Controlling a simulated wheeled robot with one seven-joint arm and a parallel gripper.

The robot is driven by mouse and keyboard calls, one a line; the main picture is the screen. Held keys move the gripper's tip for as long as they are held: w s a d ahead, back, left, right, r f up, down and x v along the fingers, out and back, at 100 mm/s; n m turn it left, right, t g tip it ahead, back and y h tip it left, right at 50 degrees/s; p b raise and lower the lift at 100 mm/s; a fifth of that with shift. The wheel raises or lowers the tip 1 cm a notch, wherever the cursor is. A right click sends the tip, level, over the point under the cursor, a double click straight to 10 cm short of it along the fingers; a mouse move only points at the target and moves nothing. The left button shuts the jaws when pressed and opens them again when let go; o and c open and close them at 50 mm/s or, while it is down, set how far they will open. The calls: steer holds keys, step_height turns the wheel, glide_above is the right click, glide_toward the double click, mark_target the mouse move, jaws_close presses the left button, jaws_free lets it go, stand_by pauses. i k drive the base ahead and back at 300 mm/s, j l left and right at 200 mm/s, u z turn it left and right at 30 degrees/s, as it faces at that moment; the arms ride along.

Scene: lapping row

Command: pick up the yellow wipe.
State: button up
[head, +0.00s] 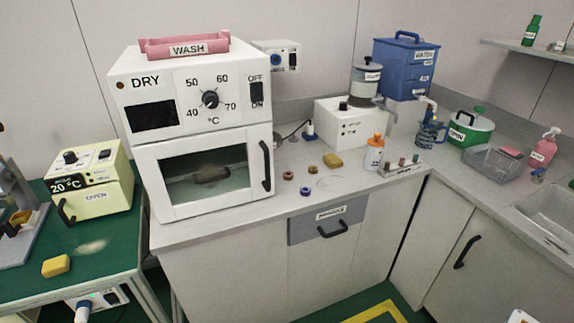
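A small yellow block-like piece (56,265), which may be the yellow wipe, lies on the green bench top at the lower left, near a pale powdery patch. A second yellow piece (332,160) lies on the grey counter to the right of the white drying oven. I cannot tell from their looks which one is the wipe. Both lie uncovered with nothing on top. My gripper does not show in the head view.
The drying oven (148,218) and a cream oven (100,185) stand near the pieces. Small rings, an orange-capped bottle (374,156) and a small rack (403,168) share the counter. The green bench (98,268) is clear around its yellow piece.

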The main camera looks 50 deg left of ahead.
mark_target(331, 160)
steer(key=u, duration=1.8)
